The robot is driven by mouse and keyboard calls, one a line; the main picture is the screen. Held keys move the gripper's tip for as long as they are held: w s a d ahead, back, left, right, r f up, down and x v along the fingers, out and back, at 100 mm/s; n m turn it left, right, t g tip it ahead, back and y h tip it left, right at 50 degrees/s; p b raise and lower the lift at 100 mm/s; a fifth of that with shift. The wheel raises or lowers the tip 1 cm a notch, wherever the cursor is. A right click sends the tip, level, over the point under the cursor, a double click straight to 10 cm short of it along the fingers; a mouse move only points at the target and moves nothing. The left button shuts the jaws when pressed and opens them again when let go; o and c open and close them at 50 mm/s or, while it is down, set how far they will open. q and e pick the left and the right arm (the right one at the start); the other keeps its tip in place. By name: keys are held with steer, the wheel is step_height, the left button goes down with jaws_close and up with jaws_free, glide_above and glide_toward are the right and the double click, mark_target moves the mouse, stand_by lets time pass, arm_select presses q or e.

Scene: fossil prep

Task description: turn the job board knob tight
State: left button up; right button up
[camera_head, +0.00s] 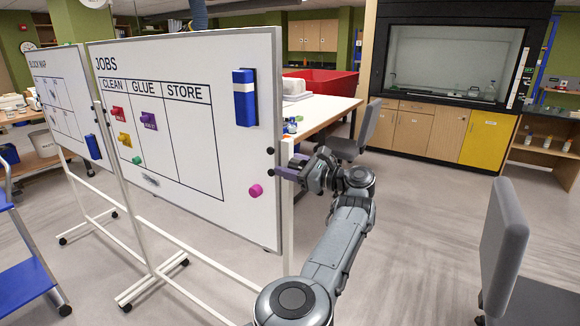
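The white job board (205,70), headed JOBS with columns CLEAN, GLUE and STORE, stands on a wheeled frame at left of centre. A small dark knob (270,150) shows at its right edge.
The board carries colored magnets, a pink one (256,190) and a blue eraser (244,97). A second board (65,90) stands behind at left. A blue cart (25,265) is at far left. A grey chair (503,240) is at right. The floor between is clear.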

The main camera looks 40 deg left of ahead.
arm_select(q)
steer(key=c, duration=0.4)
steer(key=m, duration=0.3)
steer(key=shift+m, duration=0.4)
steer(key=shift+m+p, duration=0.35)
steer(key=shift+m, duration=0.65)
steer(key=o, duration=1)
steer(key=v, duration=1)
steer(key=shift+d, duration=0.4)
